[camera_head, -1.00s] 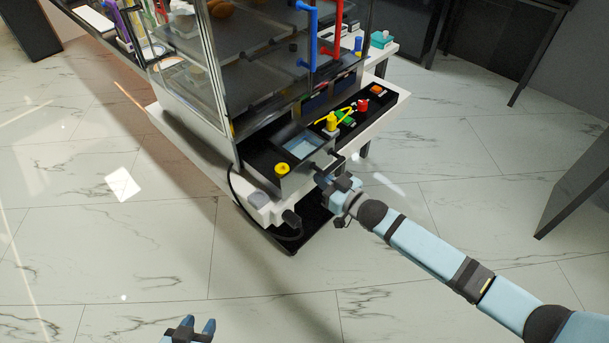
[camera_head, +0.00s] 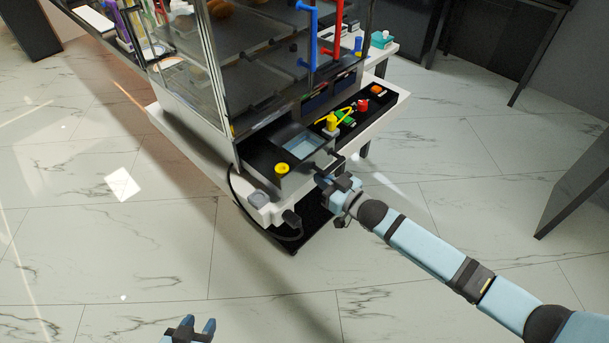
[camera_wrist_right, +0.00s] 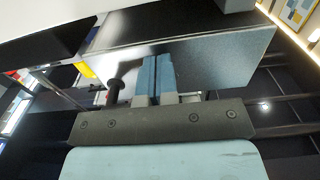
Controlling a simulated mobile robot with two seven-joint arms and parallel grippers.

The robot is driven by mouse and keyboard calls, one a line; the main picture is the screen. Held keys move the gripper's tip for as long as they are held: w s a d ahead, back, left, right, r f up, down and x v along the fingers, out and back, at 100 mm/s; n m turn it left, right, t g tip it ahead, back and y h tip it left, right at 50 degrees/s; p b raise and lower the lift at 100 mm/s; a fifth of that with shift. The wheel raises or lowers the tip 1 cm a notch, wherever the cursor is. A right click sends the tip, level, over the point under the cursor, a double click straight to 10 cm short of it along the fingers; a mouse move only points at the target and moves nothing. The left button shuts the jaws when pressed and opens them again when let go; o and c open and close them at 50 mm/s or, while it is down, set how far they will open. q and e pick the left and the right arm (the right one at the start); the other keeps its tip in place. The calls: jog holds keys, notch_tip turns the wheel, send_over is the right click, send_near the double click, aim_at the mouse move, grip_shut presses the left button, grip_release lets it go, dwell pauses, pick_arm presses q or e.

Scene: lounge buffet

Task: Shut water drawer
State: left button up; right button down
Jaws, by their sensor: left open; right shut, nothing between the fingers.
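The water drawer (camera_head: 303,147), a grey box with a light blue inside, sits in the front of the black counter unit, below the glass cabinet. It still stands out a little from the unit's front. My right gripper (camera_head: 326,181) is shut and empty at the drawer's front, by its dark handle. In the right wrist view the closed blue fingertips (camera_wrist_right: 157,72) lie against or just before a grey panel (camera_wrist_right: 222,58); contact cannot be told. My left gripper (camera_head: 192,325) is open and empty over the floor at the bottom edge.
A yellow knob (camera_head: 282,169) is left of the drawer; a yellow valve (camera_head: 331,121) and a red knob (camera_head: 363,105) are right of it. A blue handle (camera_head: 307,35) and a red handle (camera_head: 339,30) are on the cabinet above. Marble floor in front is clear.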

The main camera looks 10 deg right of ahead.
aim_at(291, 157)
jog(key=shift+w+a, duration=0.15)
jog(key=shift+w, duration=0.05)
jog(key=shift+b+x, duration=0.3)
jog(key=shift+x, duration=0.5)
jog(key=shift+b+x, duration=1.25)
jog(key=shift+x, duration=1.5)
jog(key=shift+b+x, duration=1.05)
jog(key=shift+x, duration=1.15)
jog(key=shift+s+d+p, duration=0.2)
jog(key=shift+s+p, duration=0.15)
jog(key=shift+p, duration=0.05)
jog(key=p+v, duration=0.2)
jog(key=v, duration=0.2)
jog(key=shift+d+r+p, duration=0.1)
jog(key=shift+p, duration=0.25)
jog(key=p+v, duration=0.2)
jog(key=v, duration=0.2)
jog(key=shift+s, duration=0.15)
